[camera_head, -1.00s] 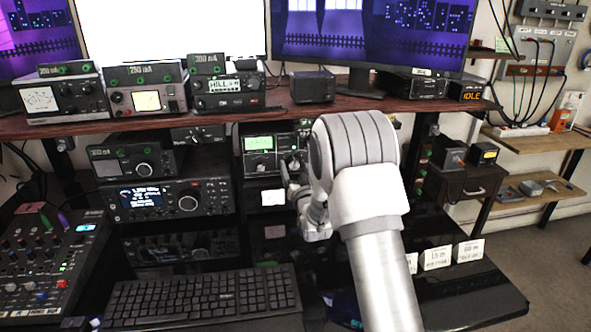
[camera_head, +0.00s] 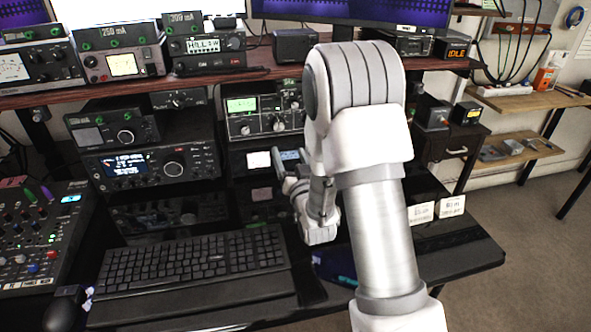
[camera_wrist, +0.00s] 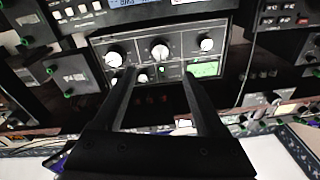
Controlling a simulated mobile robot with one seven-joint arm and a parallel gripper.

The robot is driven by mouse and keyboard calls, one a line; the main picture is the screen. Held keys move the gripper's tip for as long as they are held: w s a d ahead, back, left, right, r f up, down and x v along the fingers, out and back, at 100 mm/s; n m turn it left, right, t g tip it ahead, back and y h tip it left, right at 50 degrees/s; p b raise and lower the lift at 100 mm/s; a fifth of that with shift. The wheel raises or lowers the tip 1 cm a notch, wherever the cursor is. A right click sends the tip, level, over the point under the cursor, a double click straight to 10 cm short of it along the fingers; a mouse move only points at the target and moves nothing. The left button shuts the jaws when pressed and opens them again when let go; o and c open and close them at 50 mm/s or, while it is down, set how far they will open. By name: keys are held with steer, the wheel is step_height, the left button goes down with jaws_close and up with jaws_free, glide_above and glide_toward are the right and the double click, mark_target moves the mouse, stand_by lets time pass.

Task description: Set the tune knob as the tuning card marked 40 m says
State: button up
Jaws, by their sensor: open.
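The tuner (camera_head: 265,113) stands under the shelf with a lit green meter and a row of knobs. It also shows upside down in the wrist view (camera_wrist: 182,62), with a larger middle knob (camera_wrist: 160,50) between two side knobs. I cannot read which knob is marked tune. My gripper (camera_wrist: 158,78) is open and empty; its fingers point at the panel, apart from the knobs. In the head view my gripper (camera_head: 282,167) is partly hidden by my arm, below the tuner. Two white cards (camera_head: 420,212) (camera_head: 452,206) stand at the right; I cannot make out one marked 40 m.
A radio (camera_head: 150,167) stands left of the tuner. A keyboard (camera_head: 190,262) and a mixer (camera_head: 40,235) are on the desk. The wooden shelf (camera_head: 210,78) overhangs the tuner. A dark drawer box (camera_head: 452,146) stands to the right.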

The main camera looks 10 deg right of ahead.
steer(key=s, duration=0.5)
steer(key=shift+s+d+f, duration=0.1)
steer(key=shift+s+f, duration=0.1)
steer(key=shift+s, duration=0.2)
